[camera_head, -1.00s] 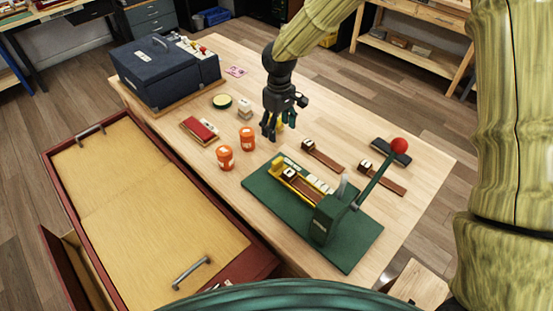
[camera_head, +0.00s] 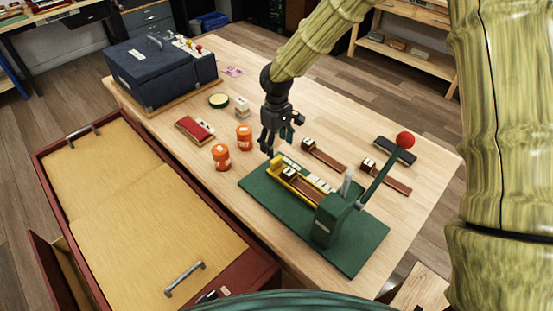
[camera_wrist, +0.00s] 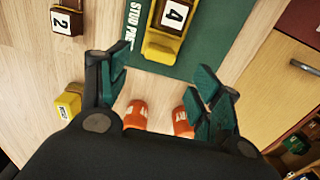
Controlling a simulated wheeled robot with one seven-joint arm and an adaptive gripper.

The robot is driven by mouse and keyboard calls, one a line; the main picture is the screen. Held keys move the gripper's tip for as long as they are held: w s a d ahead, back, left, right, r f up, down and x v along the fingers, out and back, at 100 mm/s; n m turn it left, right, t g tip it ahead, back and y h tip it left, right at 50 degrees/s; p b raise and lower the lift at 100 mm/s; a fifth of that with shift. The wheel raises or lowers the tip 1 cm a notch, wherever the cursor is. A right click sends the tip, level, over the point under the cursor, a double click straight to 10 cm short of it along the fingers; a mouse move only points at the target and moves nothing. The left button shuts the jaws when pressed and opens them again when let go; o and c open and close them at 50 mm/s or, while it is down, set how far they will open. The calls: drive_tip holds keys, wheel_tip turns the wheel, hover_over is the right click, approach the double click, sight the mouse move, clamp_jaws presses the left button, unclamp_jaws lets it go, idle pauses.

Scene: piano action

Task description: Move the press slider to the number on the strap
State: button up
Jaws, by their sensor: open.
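The green strap press (camera_head: 330,222) stands on a green base plate on the table. A yellow carriage or slider (camera_head: 276,163) shows at its far end, beside a row of pale tiles (camera_head: 320,182). A brown strap lies in the carriage; its white tag (camera_wrist: 173,15) reads 4 in the wrist view. The yellow carriage end (camera_wrist: 160,50) also shows there. My gripper (camera_head: 270,147) hangs just beyond this end, pointing down. In the wrist view its fingers (camera_wrist: 160,78) are apart and empty, with the carriage ahead of them. The tile markings are too small to read.
Two orange canisters (camera_head: 221,157) stand left of the press. Two loose straps (camera_head: 325,157) lie right; one tag (camera_wrist: 66,21) reads 2. A yellow labelled block (camera_wrist: 68,104) sits near my fingers. The press lever with red knob (camera_head: 405,140) rises at right.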

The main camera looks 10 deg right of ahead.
sight(276, 159)
drive_tip(key=shift+f+p, duration=0.95)
drive_tip(key=shift+f, duration=3.15)
